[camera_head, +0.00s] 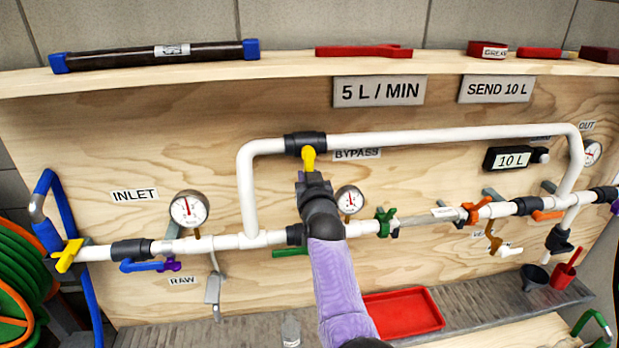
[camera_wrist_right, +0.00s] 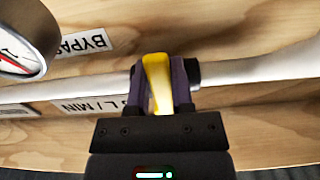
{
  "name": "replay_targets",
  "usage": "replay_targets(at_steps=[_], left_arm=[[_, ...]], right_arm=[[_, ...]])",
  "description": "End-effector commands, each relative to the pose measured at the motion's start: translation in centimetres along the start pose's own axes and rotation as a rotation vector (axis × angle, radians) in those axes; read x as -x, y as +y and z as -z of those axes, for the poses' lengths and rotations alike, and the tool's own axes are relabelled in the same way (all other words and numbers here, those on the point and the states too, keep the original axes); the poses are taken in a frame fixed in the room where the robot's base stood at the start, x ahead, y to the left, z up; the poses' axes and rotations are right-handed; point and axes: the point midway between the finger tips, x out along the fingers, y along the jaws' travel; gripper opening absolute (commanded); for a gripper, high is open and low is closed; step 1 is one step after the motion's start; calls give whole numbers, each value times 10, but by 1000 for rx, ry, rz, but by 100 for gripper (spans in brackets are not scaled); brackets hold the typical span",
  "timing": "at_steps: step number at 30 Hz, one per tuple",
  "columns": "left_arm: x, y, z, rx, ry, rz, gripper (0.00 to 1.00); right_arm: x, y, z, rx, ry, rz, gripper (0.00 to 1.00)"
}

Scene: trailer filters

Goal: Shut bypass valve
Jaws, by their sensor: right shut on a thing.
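The bypass valve (camera_head: 305,142) is a black body on the upper white pipe, left of the BYPASS label (camera_head: 357,154). Its yellow handle (camera_head: 309,157) points down in the head view, across the line of the pipe. My right gripper (camera_head: 311,176) reaches up to it and is shut on this handle. In the right wrist view the yellow handle (camera_wrist_right: 156,78) lies between the dark fingers of my right gripper (camera_wrist_right: 160,98), with the white pipe passing behind. The fingers hide part of the valve body there. My left gripper is not in view.
Gauges (camera_head: 189,208) (camera_head: 350,199) stand close by. A red tray (camera_head: 402,312) lies below; a green hose (camera_head: 22,270) is at left.

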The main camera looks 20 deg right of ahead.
Motion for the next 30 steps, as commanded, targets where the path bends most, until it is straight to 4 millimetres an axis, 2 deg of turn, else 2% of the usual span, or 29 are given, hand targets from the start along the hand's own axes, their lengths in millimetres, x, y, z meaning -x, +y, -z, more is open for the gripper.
replay_targets(at_steps=[5, 6, 10, 11, 19, 22, 26, 30], left_arm=[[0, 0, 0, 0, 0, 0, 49], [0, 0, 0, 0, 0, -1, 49], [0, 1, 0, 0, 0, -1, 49], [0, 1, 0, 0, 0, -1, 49], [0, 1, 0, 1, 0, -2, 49], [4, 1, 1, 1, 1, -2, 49], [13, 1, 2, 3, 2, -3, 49], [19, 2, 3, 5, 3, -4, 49]], right_arm=[[0, -1, -1, -5, -3, 2, 0], [0, -1, -1, -5, -3, 2, 32], [0, -1, -1, -3, -2, 1, 60], [0, -1, -1, -3, -2, 1, 63], [1, 0, 0, -1, -1, 1, 63], [8, 0, 0, 0, -1, 0, 63], [30, 0, 2, -1, -2, 1, 63], [61, 0, 0, -1, -2, 1, 63]])
